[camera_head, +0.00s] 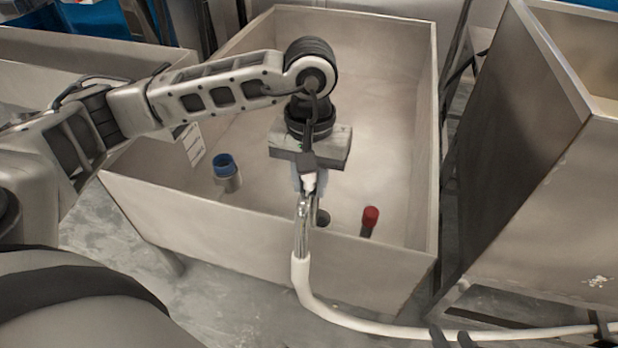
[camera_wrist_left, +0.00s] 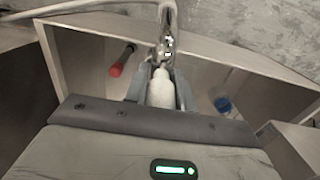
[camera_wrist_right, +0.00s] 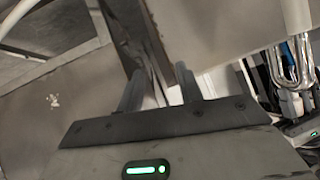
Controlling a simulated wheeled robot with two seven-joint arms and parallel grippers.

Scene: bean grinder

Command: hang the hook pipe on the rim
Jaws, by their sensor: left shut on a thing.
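The hook pipe has a shiny metal bend (camera_head: 302,225) and a long white hose (camera_head: 345,318) curving right, outside the front wall. My left gripper (camera_head: 309,180) is shut on its white end piece, which also shows in the left wrist view (camera_wrist_left: 161,88). The metal part crosses above the front rim (camera_head: 250,211) of the bin, with the gripper on the inner side. I cannot tell whether metal and rim touch. In the right wrist view, my right gripper (camera_wrist_right: 160,92) is open and empty, and the metal bend (camera_wrist_right: 305,72) shows at far right.
Inside the bin are a blue-topped cylinder (camera_head: 226,170) at left and a red-capped piece (camera_head: 369,218) right of the pipe. A second tall metal bin (camera_head: 530,160) stands close on the right. Bin floor behind the red cap is clear.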

